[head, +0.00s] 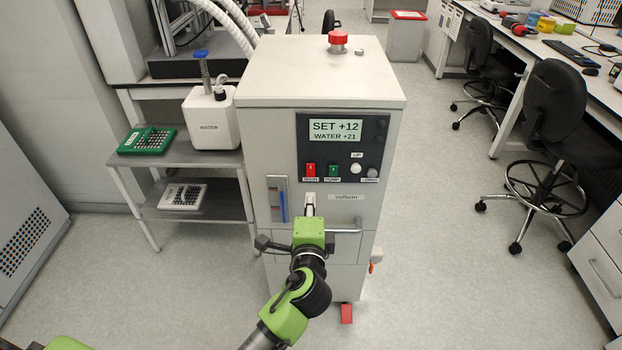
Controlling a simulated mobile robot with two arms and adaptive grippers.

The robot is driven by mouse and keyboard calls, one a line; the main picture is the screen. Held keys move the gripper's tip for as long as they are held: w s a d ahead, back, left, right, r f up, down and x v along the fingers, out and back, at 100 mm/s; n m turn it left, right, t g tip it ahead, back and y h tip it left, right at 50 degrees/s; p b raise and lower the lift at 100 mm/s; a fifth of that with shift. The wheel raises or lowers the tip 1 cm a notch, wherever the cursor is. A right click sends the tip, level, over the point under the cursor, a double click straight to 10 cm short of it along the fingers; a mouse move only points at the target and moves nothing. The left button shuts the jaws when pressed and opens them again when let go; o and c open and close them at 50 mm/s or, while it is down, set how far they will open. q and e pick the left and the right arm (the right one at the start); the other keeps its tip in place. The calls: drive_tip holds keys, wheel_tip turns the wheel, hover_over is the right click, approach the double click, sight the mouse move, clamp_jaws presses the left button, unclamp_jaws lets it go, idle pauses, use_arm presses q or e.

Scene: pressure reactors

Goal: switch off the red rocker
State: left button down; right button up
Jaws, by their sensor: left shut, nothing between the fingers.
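The red rocker (311,170) is on the dark control panel on the front of the white cabinet (270,160), left of a green rocker (333,171). A small label sits under each. The display (335,131) above reads SET +12 and WATER +21. My left gripper (309,197) is shut and empty, pointing up at the cabinet front just below the red rocker. Its tips look a little short of the rocker; whether they touch the panel I cannot tell. My right gripper is not in view.
A white UP button (356,168) and another knob (372,173) sit right of the rockers. A red knob (338,40) is on the cabinet top. A bar handle (343,230) is below the panel. A shelf cart (190,157) with a water container (209,120) stands left.

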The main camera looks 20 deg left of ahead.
sight(311, 175)
use_arm(q)
drive_tip(key=p+x, duration=0.1)
drive_tip(key=x, duration=0.8)
drive_tip(key=shift+w+a, duration=0.15)
drive_tip(key=shift+w, duration=0.15)
drive_tip(key=t+b, duration=0.1)
drive_tip(key=b, duration=0.3)
drive_tip(key=shift+w+f, duration=0.1)
drive_tip(key=shift+w, duration=0.1)
drive_tip(key=shift+a+f, duration=0.1)
